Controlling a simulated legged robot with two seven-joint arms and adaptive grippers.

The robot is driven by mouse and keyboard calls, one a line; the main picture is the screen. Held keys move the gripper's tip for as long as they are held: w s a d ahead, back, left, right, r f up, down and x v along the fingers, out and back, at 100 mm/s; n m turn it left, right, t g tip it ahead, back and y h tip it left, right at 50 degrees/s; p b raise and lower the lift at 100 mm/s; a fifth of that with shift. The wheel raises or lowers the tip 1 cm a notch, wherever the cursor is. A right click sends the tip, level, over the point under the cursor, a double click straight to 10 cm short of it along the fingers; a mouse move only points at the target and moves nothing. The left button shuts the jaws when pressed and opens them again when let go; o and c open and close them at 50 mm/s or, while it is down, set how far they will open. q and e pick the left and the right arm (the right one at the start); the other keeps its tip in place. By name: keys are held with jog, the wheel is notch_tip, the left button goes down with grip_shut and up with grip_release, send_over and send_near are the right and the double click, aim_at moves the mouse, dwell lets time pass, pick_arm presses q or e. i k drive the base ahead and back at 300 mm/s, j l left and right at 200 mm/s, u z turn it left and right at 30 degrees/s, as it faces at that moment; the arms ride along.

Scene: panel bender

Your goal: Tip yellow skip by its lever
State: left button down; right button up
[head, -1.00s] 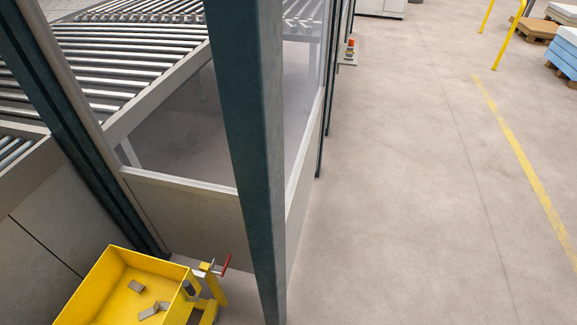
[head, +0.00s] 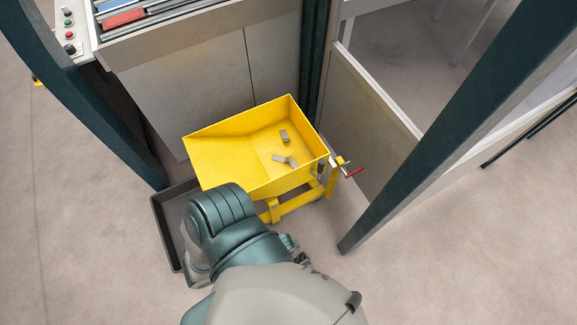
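The yellow skip (head: 225,148) stands upright on its yellow frame in front of the machine, with a few small grey metal pieces (head: 285,161) inside. Its lever (head: 354,172), with a red grip, sticks out at the right side of the skip by a yellow post. One of my arms reaches up from the bottom middle and covers the skip's near lower corner and part of a tray. Neither gripper can be made out clearly; the end of this arm is hidden behind its own links.
A dark shallow tray (head: 163,214) lies on the floor left of the skip. Dark green posts (head: 455,125) of the guard frame stand at right and left. A control panel (head: 67,32) with buttons is at upper left. The floor at lower left and lower right is clear.

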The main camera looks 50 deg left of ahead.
aim_at(240, 149)
jog(key=u, duration=1.7)
